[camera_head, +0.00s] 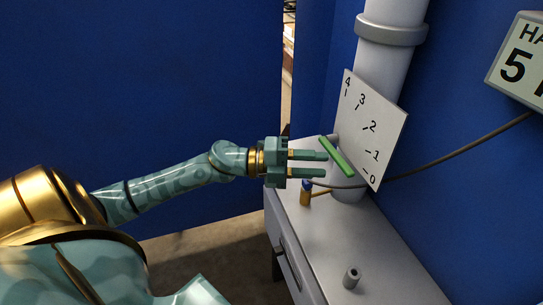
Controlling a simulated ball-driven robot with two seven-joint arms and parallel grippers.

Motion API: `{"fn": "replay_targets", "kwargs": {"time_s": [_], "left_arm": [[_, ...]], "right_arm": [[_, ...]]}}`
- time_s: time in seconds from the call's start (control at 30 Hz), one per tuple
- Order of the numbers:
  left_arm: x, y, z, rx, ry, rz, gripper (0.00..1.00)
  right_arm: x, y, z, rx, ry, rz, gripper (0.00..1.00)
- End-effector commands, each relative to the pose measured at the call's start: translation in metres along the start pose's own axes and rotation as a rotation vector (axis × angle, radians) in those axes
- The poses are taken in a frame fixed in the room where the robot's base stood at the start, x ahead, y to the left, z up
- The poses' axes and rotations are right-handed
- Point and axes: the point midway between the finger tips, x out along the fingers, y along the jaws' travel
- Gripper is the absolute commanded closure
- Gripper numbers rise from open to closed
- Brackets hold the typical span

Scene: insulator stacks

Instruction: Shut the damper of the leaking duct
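A green damper handle (337,157) stands out slantwise in front of a white dial plate (370,110) marked 4 down to 0. Its lower end lies to the left of the 1 and 0 marks. The plate is on a pale grey vertical duct (392,65) with a collar. My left gripper (327,164) reaches in from the left, its two fingers apart with a clear gap and nothing between them. The upper fingertip is close to the handle's left side; I cannot tell if they touch. My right gripper is not in view.
The duct's lower part meets a grey cabinet top (375,260). On it are a small brown item with a blue top (306,193) and a grey hollow cylinder (351,277). A cable (450,160) runs to a sign (520,62). Blue walls (140,90) stand behind.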

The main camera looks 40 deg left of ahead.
Motion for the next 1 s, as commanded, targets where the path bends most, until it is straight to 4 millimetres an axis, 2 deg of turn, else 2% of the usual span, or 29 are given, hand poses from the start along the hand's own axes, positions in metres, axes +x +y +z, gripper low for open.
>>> {"fn": "replay_targets", "kwargs": {"time_s": [0.03, 0.2, 0.4, 0.6, 1.0], "left_arm": [[-0.015, 0.006, 0.000, -0.005, -0.001, 0.006, 0.67], [-0.058, 0.005, -0.001, -0.006, 0.000, 0.005, 0.67], [-0.090, 0.002, 0.000, -0.004, 0.000, 0.002, 0.67], [-0.100, 0.001, 0.000, -0.001, 0.001, 0.000, 0.67], [-0.100, 0.001, 0.000, -0.001, 0.000, 0.000, 0.67]], "right_arm": [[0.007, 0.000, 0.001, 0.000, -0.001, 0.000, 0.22], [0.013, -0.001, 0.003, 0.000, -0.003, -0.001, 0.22], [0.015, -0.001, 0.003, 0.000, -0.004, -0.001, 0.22], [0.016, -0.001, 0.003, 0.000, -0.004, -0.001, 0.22], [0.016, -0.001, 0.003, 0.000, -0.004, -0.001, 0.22]]}}
